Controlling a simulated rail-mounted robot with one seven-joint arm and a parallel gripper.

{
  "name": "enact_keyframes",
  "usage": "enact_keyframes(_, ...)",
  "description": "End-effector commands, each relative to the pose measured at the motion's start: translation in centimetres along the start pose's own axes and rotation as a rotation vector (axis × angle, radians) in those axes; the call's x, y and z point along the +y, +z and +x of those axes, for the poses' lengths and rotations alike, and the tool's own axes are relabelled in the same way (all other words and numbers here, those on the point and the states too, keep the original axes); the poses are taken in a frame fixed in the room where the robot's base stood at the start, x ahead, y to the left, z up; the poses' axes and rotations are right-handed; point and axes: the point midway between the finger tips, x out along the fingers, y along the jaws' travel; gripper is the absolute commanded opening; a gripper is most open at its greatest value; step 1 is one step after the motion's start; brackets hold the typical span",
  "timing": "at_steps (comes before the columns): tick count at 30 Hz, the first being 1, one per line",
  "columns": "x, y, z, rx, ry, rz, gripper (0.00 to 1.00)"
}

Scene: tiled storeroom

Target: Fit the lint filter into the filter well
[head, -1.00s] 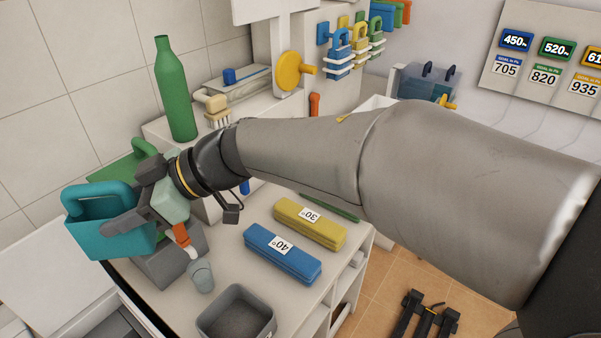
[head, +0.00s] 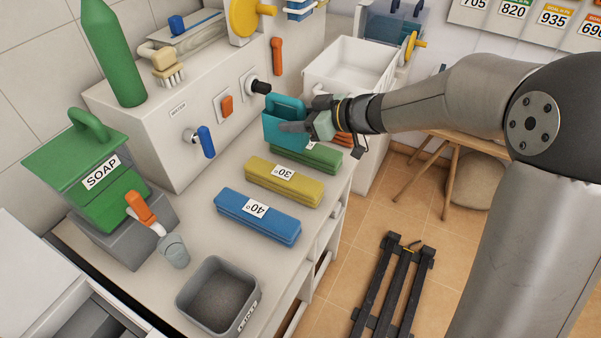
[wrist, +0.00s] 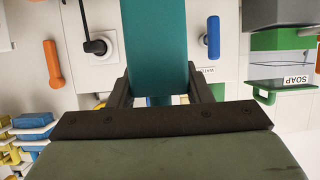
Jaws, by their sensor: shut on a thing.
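The teal lint filter (head: 274,131), box-like with a loop handle, is held by my gripper (head: 306,126) in the head view. It hangs above the back end of the worktop, in front of the white panel and over the green bar. In the wrist view the filter (wrist: 154,40) fills the gap between the dark fingers of my gripper (wrist: 157,88). A grey open-topped box (head: 187,299) stands at the worktop's front, far from the filter.
A green bar (head: 310,158), yellow bar (head: 282,182) and blue bar (head: 256,222) lie in a row on the worktop. The green soap dispenser (head: 72,165) and a small cup (head: 173,252) stand left. A blue tap handle (head: 206,141) sticks out from the panel.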

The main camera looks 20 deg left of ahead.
Motion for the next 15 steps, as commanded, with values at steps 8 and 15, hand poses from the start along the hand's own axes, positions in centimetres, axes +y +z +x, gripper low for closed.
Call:
enact_keyframes(8, 1.0, 4.5, 1.1, -0.001, 0.019, 0.012, 0.17)
enact_keyframes(15, 1.0, 7.2, 2.2, 0.0, 0.019, 0.008, 0.17)
